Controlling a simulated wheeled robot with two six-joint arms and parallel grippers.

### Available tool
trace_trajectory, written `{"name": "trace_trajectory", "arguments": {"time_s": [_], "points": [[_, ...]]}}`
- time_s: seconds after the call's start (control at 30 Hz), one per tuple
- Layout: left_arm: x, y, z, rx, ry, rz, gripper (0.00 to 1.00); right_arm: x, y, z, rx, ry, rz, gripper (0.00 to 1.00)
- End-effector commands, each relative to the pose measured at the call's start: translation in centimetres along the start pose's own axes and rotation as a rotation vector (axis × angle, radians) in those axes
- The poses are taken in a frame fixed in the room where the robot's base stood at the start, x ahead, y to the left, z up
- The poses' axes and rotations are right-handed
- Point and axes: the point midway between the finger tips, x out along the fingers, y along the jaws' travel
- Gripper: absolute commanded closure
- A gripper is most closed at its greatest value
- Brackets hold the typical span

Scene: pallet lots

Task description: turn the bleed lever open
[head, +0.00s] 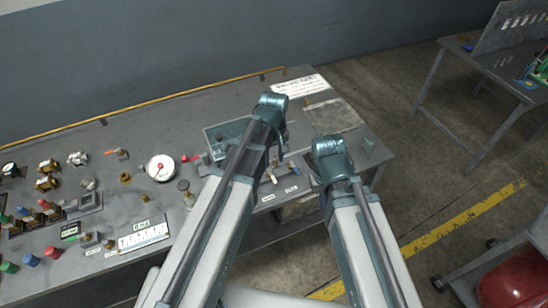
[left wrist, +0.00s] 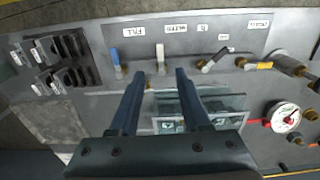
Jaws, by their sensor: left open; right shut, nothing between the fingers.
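A row of small levers lies along the panel edge in the left wrist view. A white-handled lever (left wrist: 160,57) stands between a blue lever (left wrist: 116,66) and a dark lever (left wrist: 215,60); white labels sit beside them, too blurred to be sure which one says bleed. My left gripper (left wrist: 161,74) is open, its two fingers on either side of the white lever's line, with no contact visible. In the head view the white lever (head: 270,176) shows beside my left arm, which hides most of that gripper. My right arm stands at the right; its fingers are hidden.
A pressure gauge (head: 160,168) and several valves and knobs crowd the bench's left side. A clear-walled bin (head: 215,136) lies close to my left arm, and it also shows under the fingers in the left wrist view. A side table (head: 470,60) stands at the back right.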

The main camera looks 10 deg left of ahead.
Motion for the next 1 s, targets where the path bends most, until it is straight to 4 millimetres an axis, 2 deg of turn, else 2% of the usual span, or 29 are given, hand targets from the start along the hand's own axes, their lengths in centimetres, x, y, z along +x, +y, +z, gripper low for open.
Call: {"name": "trace_trajectory", "arguments": {"time_s": [0.03, 0.1, 0.3, 0.87, 0.93, 1.0], "points": [[-1.6, 0.0, 0.0, 0.0, 0.0, 0.0, 0.53, -1.6, 0.2, 0.1, 0.0, 0.0, 0.0, 1.0], [-2.6, 0.0, 0.0, 0.0, 0.0, 0.0, 0.53, -2.6, 0.2, 0.1, 0.0, 0.0, 0.0, 1.0], [-4.3, 0.0, 0.0, 0.0, 0.0, 0.0, 0.53, -4.2, 0.4, 0.2, 0.005, 0.0, -0.001, 1.0], [-4.2, 0.0, 0.0, 0.001, 0.0, 0.0, 0.53, -4.2, 0.4, 0.2, 0.006, 0.0, -0.001, 1.0], [-3.8, -0.1, 0.7, 0.032, 0.0, -0.003, 0.53, -3.7, 0.3, 0.2, 0.006, 0.0, -0.001, 1.0], [-2.6, -0.4, 2.5, 0.128, 0.002, -0.014, 0.53, -2.6, 0.2, 0.1, 0.005, 0.0, -0.001, 1.0]]}}
